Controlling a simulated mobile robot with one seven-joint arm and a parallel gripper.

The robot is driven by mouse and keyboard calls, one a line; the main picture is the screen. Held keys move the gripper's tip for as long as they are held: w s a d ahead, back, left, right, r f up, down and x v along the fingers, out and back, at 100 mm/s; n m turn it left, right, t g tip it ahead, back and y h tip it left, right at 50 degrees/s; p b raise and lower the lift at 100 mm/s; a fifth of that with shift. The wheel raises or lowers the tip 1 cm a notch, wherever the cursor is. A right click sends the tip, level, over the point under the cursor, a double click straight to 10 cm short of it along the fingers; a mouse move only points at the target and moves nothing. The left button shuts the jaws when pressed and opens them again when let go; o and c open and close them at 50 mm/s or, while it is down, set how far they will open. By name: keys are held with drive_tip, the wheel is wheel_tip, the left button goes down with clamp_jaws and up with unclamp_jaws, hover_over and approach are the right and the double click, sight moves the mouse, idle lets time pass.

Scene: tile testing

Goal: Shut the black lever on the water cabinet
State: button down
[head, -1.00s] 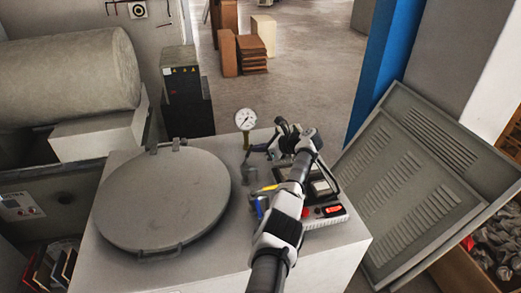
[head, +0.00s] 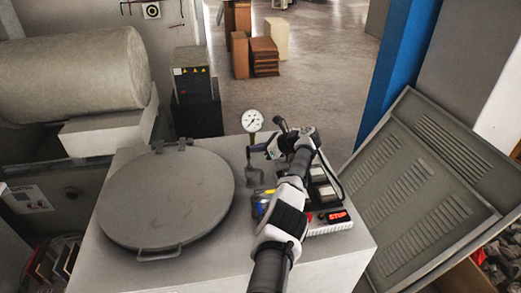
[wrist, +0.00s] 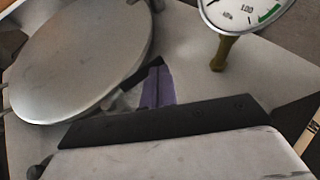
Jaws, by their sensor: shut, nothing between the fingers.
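The pale cabinet (head: 135,272) has a round grey lid (head: 165,200) and a pressure gauge (head: 252,121) on a brass stem. A small grey fitting (head: 255,176) stands between the lid and my arm. I cannot make out the black lever clearly in either view. My gripper (head: 257,148) is over the cabinet top, pointing left close to the gauge stem. In the wrist view its fingers (wrist: 157,85) are shut and empty, with the lid (wrist: 80,55) to the left and the gauge (wrist: 245,10) to the right. The hand hides part of the cabinet top.
A control box (head: 338,216) with a red STOP display sits right of my arm on the cabinet. Louvred grey panels (head: 400,200) lean at the right beside a blue post (head: 398,70). A large grey cylinder (head: 80,75) lies at the left.

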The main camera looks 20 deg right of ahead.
drive_tip(key=shift+w+a, duration=0.25)
drive_tip(key=shift+a, duration=0.15)
drive_tip(key=shift+r, duration=0.1)
idle(0.5)
